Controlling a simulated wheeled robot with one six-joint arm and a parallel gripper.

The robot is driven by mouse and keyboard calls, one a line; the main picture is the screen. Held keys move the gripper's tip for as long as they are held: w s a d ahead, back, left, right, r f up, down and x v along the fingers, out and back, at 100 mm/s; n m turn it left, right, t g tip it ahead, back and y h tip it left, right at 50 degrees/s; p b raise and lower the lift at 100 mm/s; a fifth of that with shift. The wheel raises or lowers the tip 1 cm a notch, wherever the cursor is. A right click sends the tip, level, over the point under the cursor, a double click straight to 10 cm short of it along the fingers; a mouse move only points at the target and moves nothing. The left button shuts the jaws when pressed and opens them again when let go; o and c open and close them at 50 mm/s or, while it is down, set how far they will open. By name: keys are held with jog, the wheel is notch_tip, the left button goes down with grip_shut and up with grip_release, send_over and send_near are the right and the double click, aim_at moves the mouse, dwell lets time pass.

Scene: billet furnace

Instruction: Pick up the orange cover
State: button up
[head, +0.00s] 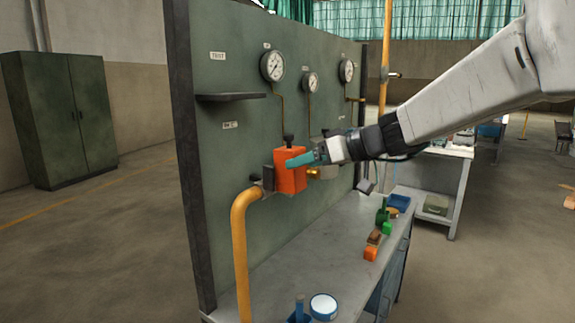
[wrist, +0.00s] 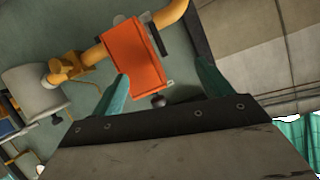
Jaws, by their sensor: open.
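The orange cover (head: 290,171) is a box-like piece on the pipe in front of the green panel, in the head view. In the wrist view the orange cover (wrist: 134,57) lies between and just beyond my fingertips. My gripper (head: 301,159) has teal fingers and reaches in from the right, its tips at the cover's side. In the wrist view my gripper (wrist: 160,78) is open, with one finger on each side of the cover's near end. I cannot tell whether either finger touches it.
A yellow pipe (head: 240,240) rises at the cover's left. Gauges (head: 272,66) and a small shelf (head: 231,97) are on the panel. A green cabinet (head: 62,120) stands far left.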

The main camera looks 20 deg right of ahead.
aim_at(291, 148)
jog(key=shift+n+t, duration=0.7)
jog(key=shift+t, duration=0.2)
jog(key=w+d+r, duration=0.2)
jog(key=w, duration=0.1)
jog(key=shift+r, duration=0.15)
jog(key=shift+w, duration=0.2)
jog(key=x, duration=0.7)
jog(key=shift+w+a+r, duration=0.1)
jog(key=shift+a+r, duration=0.15)
jog(key=shift+a, duration=0.25)
jog(key=c, duration=1.2)
